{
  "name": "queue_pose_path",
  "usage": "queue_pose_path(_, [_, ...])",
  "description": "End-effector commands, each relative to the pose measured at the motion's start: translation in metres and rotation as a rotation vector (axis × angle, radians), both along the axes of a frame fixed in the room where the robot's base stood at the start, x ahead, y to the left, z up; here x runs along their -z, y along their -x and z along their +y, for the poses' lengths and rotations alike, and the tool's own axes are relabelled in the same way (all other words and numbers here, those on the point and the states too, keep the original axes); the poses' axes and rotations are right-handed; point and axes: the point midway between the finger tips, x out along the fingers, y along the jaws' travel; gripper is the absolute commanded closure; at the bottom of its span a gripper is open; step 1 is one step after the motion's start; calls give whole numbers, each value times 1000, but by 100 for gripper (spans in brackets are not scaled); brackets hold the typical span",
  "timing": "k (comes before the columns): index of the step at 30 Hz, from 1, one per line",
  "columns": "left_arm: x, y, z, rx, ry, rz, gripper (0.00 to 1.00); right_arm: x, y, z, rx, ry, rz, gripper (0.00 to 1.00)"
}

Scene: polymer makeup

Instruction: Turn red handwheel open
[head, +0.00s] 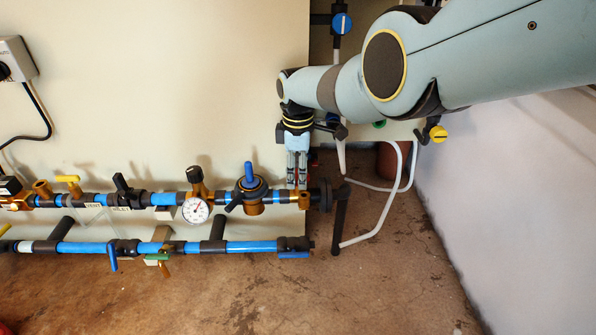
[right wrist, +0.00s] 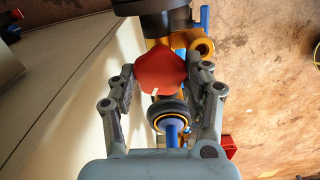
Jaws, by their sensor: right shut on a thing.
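The red handwheel (right wrist: 161,72) is a small faceted knob in the right wrist view, with a short white mark on its face. My right gripper (right wrist: 164,78) has one finger on each side of it and is shut on it. In the head view my right gripper (head: 298,186) points down at the right end of the upper blue pipe, and its fingers hide the handwheel there. My left gripper is not in view.
A blue-handled valve (head: 251,187) and a pressure gauge (head: 195,210) sit just left of my right gripper. A lower blue pipe (head: 190,247) runs parallel. A black elbow pipe (head: 340,220) and white hoses (head: 385,220) are to the right. The floor is clear in front.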

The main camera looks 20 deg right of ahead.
Motion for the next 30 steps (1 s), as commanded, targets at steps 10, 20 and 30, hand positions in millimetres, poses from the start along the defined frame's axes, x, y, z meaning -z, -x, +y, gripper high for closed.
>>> queue_pose_path(10, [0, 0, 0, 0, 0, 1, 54, 0, 0, 1, -4, -1, -1, 49])
queue_pose_path(20, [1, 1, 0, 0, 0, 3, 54, 0, 0, 0, -2, 0, 0, 26])
queue_pose_path(30, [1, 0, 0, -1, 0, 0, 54, -10, -2, 0, -2, 0, -3, 26])
